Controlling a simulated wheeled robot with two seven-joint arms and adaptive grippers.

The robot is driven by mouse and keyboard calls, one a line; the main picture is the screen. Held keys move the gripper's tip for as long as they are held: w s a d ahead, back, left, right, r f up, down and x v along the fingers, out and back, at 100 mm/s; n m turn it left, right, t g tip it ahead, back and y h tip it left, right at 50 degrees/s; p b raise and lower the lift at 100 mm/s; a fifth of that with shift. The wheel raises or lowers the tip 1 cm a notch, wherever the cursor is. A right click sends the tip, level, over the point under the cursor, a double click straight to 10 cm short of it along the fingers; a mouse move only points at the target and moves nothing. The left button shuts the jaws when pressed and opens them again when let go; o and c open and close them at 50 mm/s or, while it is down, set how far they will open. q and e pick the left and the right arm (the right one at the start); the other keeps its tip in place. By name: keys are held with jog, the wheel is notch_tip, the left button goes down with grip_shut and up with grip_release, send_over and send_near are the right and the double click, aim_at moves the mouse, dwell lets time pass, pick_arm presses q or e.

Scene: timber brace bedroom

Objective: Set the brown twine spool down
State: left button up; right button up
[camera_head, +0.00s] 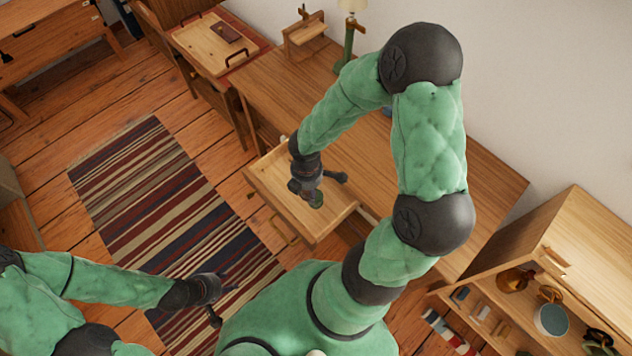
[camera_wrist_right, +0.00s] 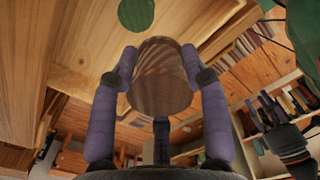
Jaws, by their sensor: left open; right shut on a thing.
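The brown twine spool (camera_wrist_right: 163,78) is between the fingers of my right gripper (camera_wrist_right: 160,85) in the right wrist view, with the fingers shut on its sides. In the head view my right gripper (camera_head: 310,190) is over the pulled-out wooden drawer (camera_head: 268,183) of the desk, and it hides the spool there. Whether the spool touches the drawer floor, I cannot tell. A small green round thing (camera_head: 316,200) shows by the fingertips in the drawer; a green disc (camera_wrist_right: 135,14) also shows in the right wrist view. My left gripper (camera_head: 215,300) is open and empty above the striped rug.
The desk (camera_head: 270,95) carries a lamp (camera_head: 350,35) and a small wooden stand (camera_head: 305,35) at the back. A tray (camera_head: 215,45) with a dark book is at back left. A shelf unit (camera_head: 545,245) with pots stands at right. The striped rug (camera_head: 150,190) is clear.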

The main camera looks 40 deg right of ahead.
jog(key=shift+s+f, duration=0.25)
jog(key=shift+w+d+f+n, duration=0.1)
jog(key=shift+w+n, duration=0.1)
jog(key=shift+n, duration=0.1)
jog(key=w+f+b, duration=0.1)
jog(key=w+f, duration=0.2)
jog(key=w, duration=0.1)
jog(key=w+d+f+b, duration=0.1)
jog(key=w+f, duration=0.2)
jog(key=w, duration=0.1)
jog(key=w+d+f+b, duration=0.1)
jog(key=w+f+b, duration=0.1)
jog(key=w+f, duration=0.1)
jog(key=shift+w+d+f, duration=0.1)
jog(key=shift+w+d, duration=0.1)
jog(key=shift+w, duration=0.65)
jog(key=shift+w+f, duration=0.1)
jog(key=shift+f, duration=0.05)
jog(key=shift+w+f+b, duration=0.15)
jog(key=shift+f+b, duration=0.9)
jog(key=shift+f, duration=0.6)
